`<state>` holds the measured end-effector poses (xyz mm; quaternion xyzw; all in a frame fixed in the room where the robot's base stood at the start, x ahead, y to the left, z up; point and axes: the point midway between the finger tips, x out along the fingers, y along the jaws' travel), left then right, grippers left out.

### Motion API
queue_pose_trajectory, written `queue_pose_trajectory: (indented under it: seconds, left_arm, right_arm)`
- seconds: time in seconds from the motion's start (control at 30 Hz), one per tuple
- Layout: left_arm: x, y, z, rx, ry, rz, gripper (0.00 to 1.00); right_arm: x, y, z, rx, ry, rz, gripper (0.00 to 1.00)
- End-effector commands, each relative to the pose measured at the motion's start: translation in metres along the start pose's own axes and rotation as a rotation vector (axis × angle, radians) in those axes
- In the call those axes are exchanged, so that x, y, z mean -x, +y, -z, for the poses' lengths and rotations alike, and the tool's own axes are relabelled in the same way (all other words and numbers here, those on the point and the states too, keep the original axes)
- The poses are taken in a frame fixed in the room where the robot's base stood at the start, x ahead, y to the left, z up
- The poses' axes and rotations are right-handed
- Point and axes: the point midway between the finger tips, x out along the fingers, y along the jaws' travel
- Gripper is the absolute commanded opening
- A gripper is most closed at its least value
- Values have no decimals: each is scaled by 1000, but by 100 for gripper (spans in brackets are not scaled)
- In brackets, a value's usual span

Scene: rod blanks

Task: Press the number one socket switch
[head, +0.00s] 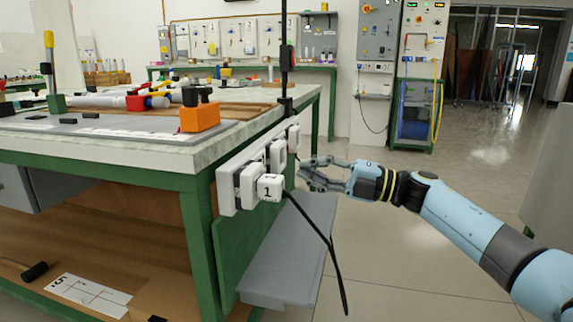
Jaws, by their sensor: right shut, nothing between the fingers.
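A white strip of sockets (229,192) is fixed to the side of the green-framed workbench, with several switch units along it. The nearest unit (270,187) is marked 1 and has a black cable hanging from it. My right gripper (304,172) is to the right of the strip, with its fingers shut and empty and pointing left towards the sockets. It looks apart from the unit marked 1, though the exact depth gap is hard to tell. My left gripper is not in view.
The workbench (150,158) carries an orange block (200,117) and clamped rods. A grey shelf (290,250) juts out below the sockets. The black cable (325,240) hangs over it. The floor to the right is open. Control cabinets (375,60) stand at the back.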

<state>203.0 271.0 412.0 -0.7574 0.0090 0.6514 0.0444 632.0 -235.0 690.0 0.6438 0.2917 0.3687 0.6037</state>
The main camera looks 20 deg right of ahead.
Motion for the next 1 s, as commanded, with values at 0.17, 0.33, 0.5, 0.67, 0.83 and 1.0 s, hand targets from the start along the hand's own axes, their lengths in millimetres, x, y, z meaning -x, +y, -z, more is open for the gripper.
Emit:
queue_pose_trajectory:
  seconds: [0.17, 0.33, 0.5, 0.67, 0.83, 1.0]
  left_arm:
    - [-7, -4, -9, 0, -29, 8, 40]
    - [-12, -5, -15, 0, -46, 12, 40]
    - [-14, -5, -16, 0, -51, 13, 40]
    - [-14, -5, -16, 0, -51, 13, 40]
    - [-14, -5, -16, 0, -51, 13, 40]
    - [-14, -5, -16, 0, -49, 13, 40]
  right_arm:
    - [34, 11, 0, 2, 0, 3, 0]
    - [51, 14, 0, 1, 0, 1, 0]
    - [55, 14, 0, 0, 0, 1, 0]
    - [55, 13, 0, 0, 0, 0, 0]
    - [55, 13, 0, 0, 0, 0, 0]
    - [58, 8, 3, -10, -1, 7, 0]
